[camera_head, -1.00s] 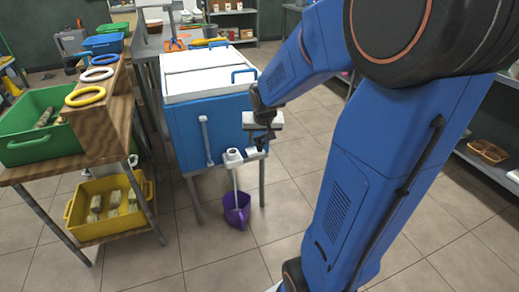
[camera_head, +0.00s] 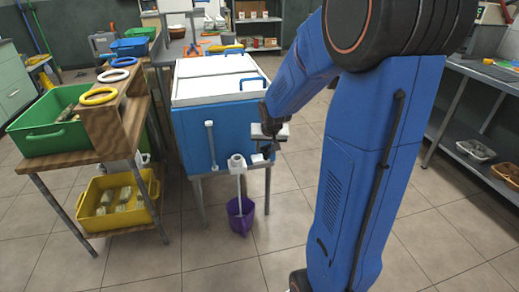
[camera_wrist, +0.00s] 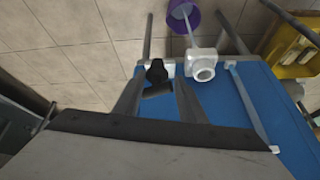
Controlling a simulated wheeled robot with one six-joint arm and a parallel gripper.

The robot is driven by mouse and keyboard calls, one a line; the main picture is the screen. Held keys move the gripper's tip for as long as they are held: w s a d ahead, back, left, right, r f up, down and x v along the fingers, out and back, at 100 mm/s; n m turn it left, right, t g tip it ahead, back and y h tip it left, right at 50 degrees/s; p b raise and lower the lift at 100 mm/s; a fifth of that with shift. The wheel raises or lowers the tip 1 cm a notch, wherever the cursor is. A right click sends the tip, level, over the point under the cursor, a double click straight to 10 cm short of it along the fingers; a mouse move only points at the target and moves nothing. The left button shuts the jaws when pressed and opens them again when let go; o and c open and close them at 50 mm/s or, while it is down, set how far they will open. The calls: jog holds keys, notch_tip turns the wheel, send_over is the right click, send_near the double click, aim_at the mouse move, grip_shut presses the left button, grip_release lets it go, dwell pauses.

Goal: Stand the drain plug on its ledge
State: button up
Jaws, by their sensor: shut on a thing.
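The drain plug (camera_wrist: 157,74) is a small dark piece between my fingertips in the wrist view. My gripper (camera_wrist: 158,92) is shut on it. A small pale ledge (camera_head: 258,159) sticks out from the front of the blue cooler box (camera_head: 196,136), right of the white drain spout (camera_head: 237,162). In the head view my gripper (camera_head: 268,149) is at the cooler's front right, close above the ledge. In the wrist view the plug overlaps the ledge (camera_wrist: 169,69); I cannot tell whether they touch. In the head view the plug is too small to make out clearly.
A purple bucket (camera_head: 241,215) hangs or stands below the spout. A white handle bar (camera_head: 211,146) is on the cooler front. At left, a wooden bench holds a green crate (camera_head: 40,145) and yellow and blue rings, with a yellow crate (camera_head: 90,213) below. The floor at front is clear.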

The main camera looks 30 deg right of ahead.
jog(key=w+d, duration=0.3)
jog(key=w, duration=0.6)
jog(key=shift+w+a+f, duration=0.1)
jog(key=shift+w+f, duration=0.1)
jog(key=shift+f, duration=1.55)
jog(key=shift+w+a+f, duration=0.1)
jog(key=shift+w+f, duration=0.05)
jog(key=shift+f, duration=1.6)
jog(key=o, duration=1.1)
jog(key=shift+f, duration=0.15)
